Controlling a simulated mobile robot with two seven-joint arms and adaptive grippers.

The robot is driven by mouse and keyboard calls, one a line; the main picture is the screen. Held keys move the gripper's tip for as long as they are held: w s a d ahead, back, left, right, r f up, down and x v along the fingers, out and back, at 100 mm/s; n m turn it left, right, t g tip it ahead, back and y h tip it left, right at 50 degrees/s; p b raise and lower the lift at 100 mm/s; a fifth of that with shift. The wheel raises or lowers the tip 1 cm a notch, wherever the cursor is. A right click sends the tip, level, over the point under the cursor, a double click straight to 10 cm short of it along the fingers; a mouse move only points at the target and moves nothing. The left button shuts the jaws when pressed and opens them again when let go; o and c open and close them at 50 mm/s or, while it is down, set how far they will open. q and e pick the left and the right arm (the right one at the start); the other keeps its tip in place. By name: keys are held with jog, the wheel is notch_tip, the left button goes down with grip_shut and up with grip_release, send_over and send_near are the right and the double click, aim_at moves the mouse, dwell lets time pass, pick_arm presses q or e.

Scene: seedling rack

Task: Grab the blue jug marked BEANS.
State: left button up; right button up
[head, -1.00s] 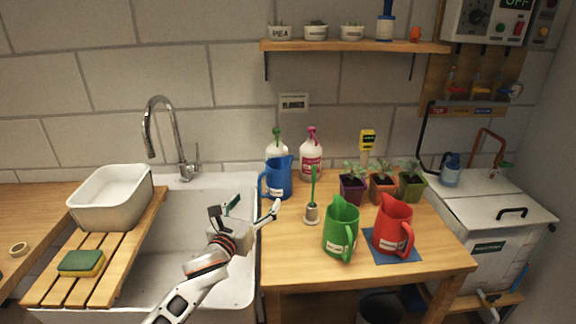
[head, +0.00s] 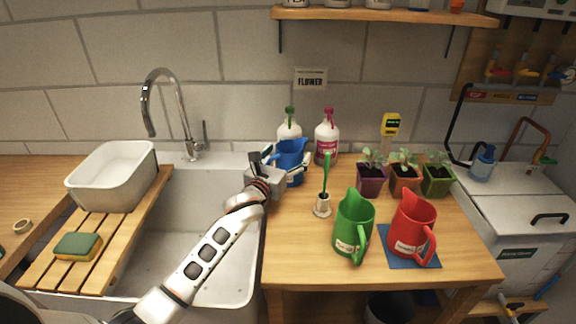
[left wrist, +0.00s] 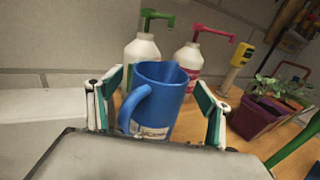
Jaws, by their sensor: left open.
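The blue jug (head: 291,150) stands upright at the back left of the wooden worktop, partly hidden by my left gripper (head: 277,163) in the head view. In the left wrist view the jug (left wrist: 168,82) shows between the two fingers of the left gripper (left wrist: 157,98). Its handle faces left, and a pale label sits low on its front, too small to read. The fingers are spread on either side of the jug; I cannot tell whether either touches it. My right gripper is not in view.
Two white pump bottles (head: 326,142) stand behind the jug. The sink (head: 190,225) lies left.

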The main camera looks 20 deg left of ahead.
aim_at(288, 141)
pick_arm(q)
jog(key=shift+w, duration=0.75)
jog(key=shift+c, duration=0.5)
jog(key=c, duration=1.4)
jog(key=shift+r, duration=0.2)
jog(key=shift+r, duration=1.45)
jog(key=shift+s+r+p, duration=0.15)
jog(key=shift+r+p, duration=0.1)
jog(key=shift+p, duration=0.05)
jog(key=s+a, duration=0.2)
jog(key=s, duration=1.5)
jog(key=shift+s, duration=0.25)
